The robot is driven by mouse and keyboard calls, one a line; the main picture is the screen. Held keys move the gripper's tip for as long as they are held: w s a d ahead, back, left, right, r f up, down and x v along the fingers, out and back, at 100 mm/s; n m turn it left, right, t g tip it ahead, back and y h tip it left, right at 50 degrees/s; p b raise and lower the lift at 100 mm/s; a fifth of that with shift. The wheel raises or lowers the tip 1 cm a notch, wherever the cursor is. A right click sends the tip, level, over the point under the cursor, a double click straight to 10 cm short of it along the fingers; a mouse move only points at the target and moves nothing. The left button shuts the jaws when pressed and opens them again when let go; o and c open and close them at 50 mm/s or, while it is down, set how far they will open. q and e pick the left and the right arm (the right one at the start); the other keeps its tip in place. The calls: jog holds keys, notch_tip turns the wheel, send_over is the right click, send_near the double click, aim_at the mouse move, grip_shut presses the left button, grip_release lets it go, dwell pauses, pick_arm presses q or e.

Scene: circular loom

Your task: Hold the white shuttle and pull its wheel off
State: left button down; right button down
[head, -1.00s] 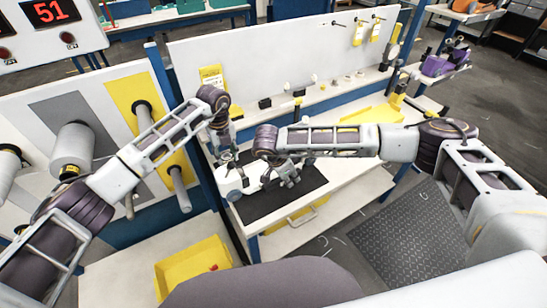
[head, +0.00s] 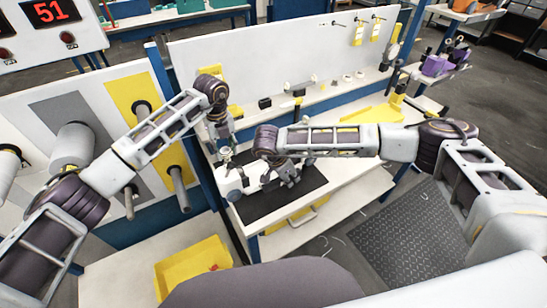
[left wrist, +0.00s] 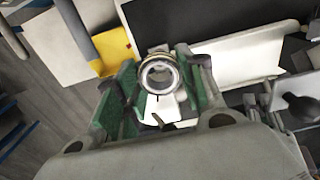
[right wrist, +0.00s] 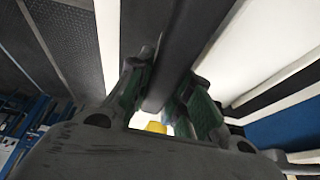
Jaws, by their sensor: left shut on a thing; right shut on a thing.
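The white shuttle (head: 262,179) lies over a black mat (head: 258,208) on the workbench. My right gripper (head: 289,176) is shut on it from above. In the right wrist view a long dark part (right wrist: 176,55) runs between the green-padded fingers. My left gripper (head: 226,154) is above the shuttle's left end. In the left wrist view a round metal wheel (left wrist: 158,74) with an open centre sits between its green pads, and the gripper is shut on it. I cannot tell whether the wheel still touches the shuttle.
A white back panel (head: 290,50) stands behind the bench, with small parts on a ledge below it. A yellow tray (head: 372,114) lies at the bench's right. A yellow bin (head: 193,268) stands at the lower left.

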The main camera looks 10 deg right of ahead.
pick_arm(q)
jog(key=shift+r, duration=2.2)
pick_arm(e)
jog(key=c, duration=1.2)
grip_release()
jog(key=shift+r, duration=0.15)
jog(key=v, duration=1.1)
jog(key=shift+a+r, duration=0.2)
jog(key=shift+r, duration=0.05)
